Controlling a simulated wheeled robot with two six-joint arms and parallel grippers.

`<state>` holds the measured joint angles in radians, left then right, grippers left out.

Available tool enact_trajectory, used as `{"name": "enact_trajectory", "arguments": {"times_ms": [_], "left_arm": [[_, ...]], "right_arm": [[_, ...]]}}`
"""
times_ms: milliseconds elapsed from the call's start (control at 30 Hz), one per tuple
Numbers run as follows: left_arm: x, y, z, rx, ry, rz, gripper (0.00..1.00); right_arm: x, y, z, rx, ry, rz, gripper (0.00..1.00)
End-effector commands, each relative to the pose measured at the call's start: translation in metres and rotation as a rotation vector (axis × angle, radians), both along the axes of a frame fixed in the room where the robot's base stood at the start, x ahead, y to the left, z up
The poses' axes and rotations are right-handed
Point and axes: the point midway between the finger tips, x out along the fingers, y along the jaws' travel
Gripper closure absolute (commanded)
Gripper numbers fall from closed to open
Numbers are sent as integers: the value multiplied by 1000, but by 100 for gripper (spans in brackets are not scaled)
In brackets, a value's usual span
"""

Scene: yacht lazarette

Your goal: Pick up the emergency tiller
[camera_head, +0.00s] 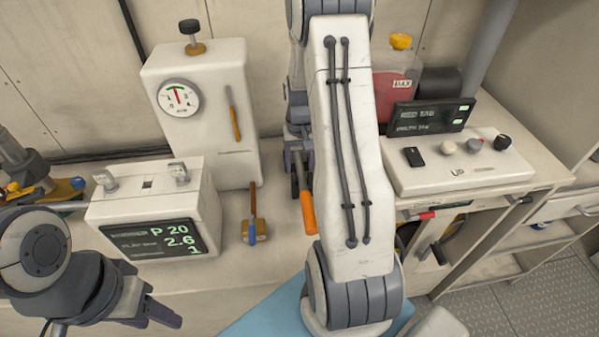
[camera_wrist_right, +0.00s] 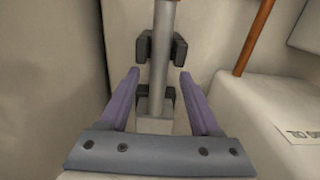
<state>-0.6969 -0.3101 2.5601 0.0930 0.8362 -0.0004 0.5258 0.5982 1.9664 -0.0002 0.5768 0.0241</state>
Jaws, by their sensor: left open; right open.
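The emergency tiller appears to be the grey bar (camera_wrist_right: 158,70) standing between my right gripper's fingers in the right wrist view, with two dark clips around it. A trace of orange shows at its top edge. In the head view, an orange handle (camera_head: 308,213), likely its grip, shows beside my right arm, which hides most of the bar. My right gripper (camera_wrist_right: 160,82) is open, one finger on each side of the bar, with gaps visible. In the head view it is mostly hidden behind the arm. My left gripper (camera_head: 165,314) is open and empty at lower left.
A gauge box (camera_head: 205,115) and a display unit (camera_head: 155,220) stand left of the right arm. A wooden-handled tool (camera_head: 253,215) lies between. A control panel (camera_head: 458,162) and a red container (camera_head: 392,95) stand on the right. A blue surface (camera_head: 262,315) lies below.

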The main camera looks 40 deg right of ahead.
Motion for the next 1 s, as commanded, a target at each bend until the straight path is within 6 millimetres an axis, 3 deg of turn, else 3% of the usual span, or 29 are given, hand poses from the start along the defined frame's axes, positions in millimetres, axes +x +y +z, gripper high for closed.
{"name": "enact_trajectory", "arguments": {"times_ms": [200, 467, 633, 1000], "left_arm": [[0, 0, 2, 0, 0, 0, 50], [0, 0, 2, 0, 0, 0, 50], [0, 0, 2, 0, 0, 0, 50], [0, 0, 2, 0, 0, 0, 50]], "right_arm": [[-1, 0, -29, 2, 3, 0, 36], [-1, -1, -31, 0, 0, 0, 36], [-1, -1, -31, 0, 0, 0, 97], [0, 0, -31, 0, 0, 0, 100]]}}
